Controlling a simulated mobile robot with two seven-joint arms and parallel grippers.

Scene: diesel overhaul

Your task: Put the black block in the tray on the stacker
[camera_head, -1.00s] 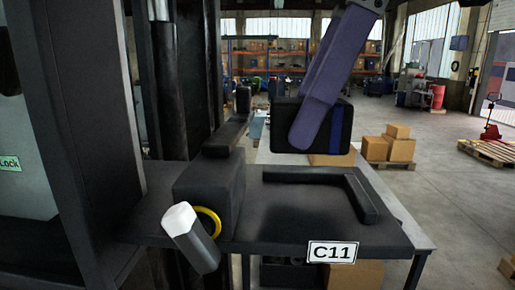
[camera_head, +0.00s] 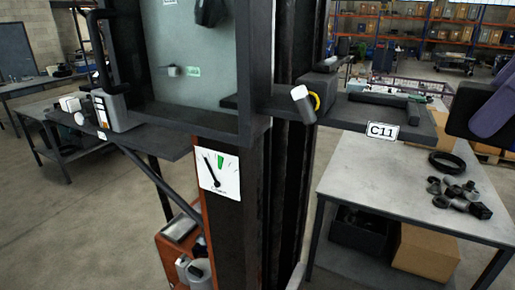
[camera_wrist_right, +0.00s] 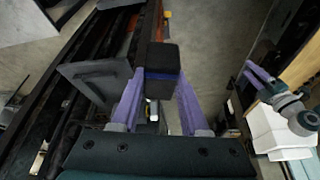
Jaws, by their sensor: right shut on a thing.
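My right gripper (camera_head: 487,122) is at the right edge of the head view, its purple fingers shut on the black block (camera_head: 466,110), partly cut off. In the right wrist view the black block (camera_wrist_right: 162,58), with a blue band, is between the purple fingertips. The tray (camera_head: 350,112) is the dark shelf labelled C11 on the stacker (camera_head: 290,130). It has a low raised edge and looks empty. The block appears right of the tray and apart from it. A purple gripper, likely my left (camera_wrist_right: 246,82), shows small in the right wrist view; its opening is unclear.
A grey table (camera_head: 370,175) below the tray holds a black ring (camera_head: 447,162) and several dark parts. A cardboard box (camera_head: 427,252) is beneath it. A pale handle (camera_head: 303,104) juts out beside the tray.

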